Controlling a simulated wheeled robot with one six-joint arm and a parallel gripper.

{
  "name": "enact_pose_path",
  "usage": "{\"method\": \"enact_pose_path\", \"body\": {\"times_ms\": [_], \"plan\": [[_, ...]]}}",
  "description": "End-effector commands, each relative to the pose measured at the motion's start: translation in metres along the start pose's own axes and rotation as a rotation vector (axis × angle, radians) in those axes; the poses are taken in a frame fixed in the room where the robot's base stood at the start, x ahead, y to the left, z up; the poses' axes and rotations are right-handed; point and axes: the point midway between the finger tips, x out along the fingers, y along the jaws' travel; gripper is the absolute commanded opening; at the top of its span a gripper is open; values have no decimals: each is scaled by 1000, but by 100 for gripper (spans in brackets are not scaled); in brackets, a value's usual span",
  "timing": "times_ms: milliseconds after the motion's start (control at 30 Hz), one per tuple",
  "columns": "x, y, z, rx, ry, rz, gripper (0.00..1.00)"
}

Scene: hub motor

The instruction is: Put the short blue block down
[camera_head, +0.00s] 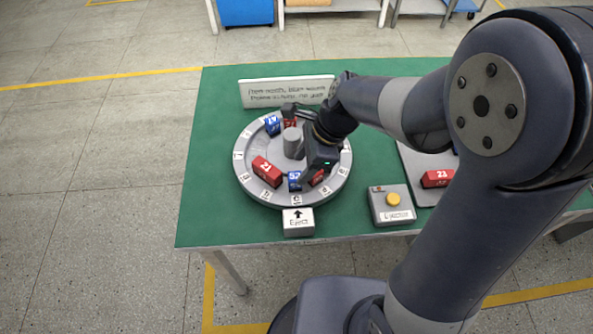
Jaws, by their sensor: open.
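The short blue block (294,181) stands on the front part of the round grey dial (245,182), with white digits on its face. My gripper (307,178) is over the dial's right front, its fingers open beside this block. Whether a finger touches the block cannot be told. A red block (317,177) shows partly behind the fingers. A longer red block (267,171) lies to the left on the dial. Another blue block (272,125) and a red block (289,123) stand at the back of the dial, the red one partly hidden.
A grey post (292,142) rises at the dial's centre. A white box marked Eject with an arrow (298,222) stands in front. A box with a yellow button (392,204) and a tray (417,168) with a red block (437,178) are at right. A sign (285,92) stands behind.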

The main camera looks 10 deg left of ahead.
Motion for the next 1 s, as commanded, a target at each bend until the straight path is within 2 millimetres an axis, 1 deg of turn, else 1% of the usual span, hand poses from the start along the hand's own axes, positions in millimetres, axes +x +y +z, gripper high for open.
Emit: {"method": "enact_pose_path", "body": {"times_ms": [33, 100, 200, 333, 500, 1000], "plan": [[-14, -1, 0, 1, -1, -7, 49], [-28, -1, 0, 1, 0, -5, 49], [-46, -1, 0, 1, 0, -5, 49], [-62, 0, 0, 1, 0, -3, 49], [-69, 0, 0, 0, 1, 0, 49], [-69, 0, 0, 1, 0, 1, 49]]}}
